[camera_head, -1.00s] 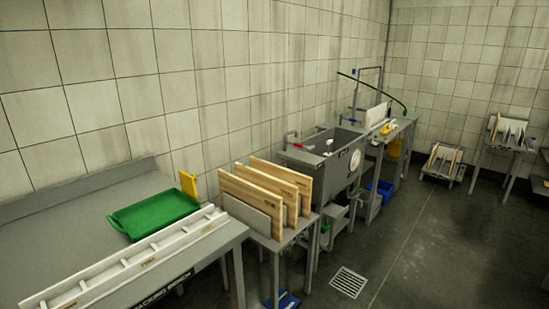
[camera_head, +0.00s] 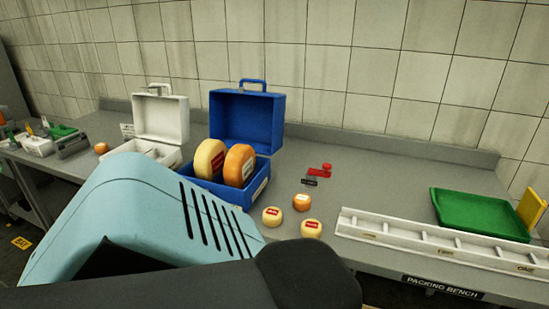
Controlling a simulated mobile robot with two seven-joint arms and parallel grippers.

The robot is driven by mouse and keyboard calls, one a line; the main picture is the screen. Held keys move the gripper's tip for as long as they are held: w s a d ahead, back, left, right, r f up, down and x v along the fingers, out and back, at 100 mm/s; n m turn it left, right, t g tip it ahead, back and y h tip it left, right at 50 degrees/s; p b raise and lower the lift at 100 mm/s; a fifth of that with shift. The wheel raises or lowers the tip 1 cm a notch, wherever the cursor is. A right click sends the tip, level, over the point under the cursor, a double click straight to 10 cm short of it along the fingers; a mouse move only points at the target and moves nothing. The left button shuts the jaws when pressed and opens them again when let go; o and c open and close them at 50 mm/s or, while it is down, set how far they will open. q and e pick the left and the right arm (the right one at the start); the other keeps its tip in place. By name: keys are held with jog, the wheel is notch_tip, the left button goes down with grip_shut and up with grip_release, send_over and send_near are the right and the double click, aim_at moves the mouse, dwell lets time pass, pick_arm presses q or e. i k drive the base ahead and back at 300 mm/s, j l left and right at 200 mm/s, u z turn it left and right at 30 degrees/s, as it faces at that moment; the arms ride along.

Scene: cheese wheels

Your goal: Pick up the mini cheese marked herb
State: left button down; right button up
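Three mini cheeses stand close together on the grey bench, in front of the blue case: a pale one (camera_head: 272,216) at the left, an orange one (camera_head: 302,202) at the back and another pale one (camera_head: 311,229) at the front. Each bears a small label, too small to read, so I cannot tell which is marked herb. Another small orange cheese (camera_head: 101,148) sits at the far left of the bench. My light blue and black arm parts fill the lower left and hide part of the bench. Neither gripper's fingers show.
An open blue case (camera_head: 247,121) holds two large cheese wheels. An open white case (camera_head: 160,119) stands to its left. A red item (camera_head: 320,168) lies behind the mini cheeses. A white divided rack (camera_head: 440,245) and green tray (camera_head: 482,213) lie to the right. Bare bench lies between.

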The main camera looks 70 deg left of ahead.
aim_at(272, 215)
jog(key=u, duration=2.15)
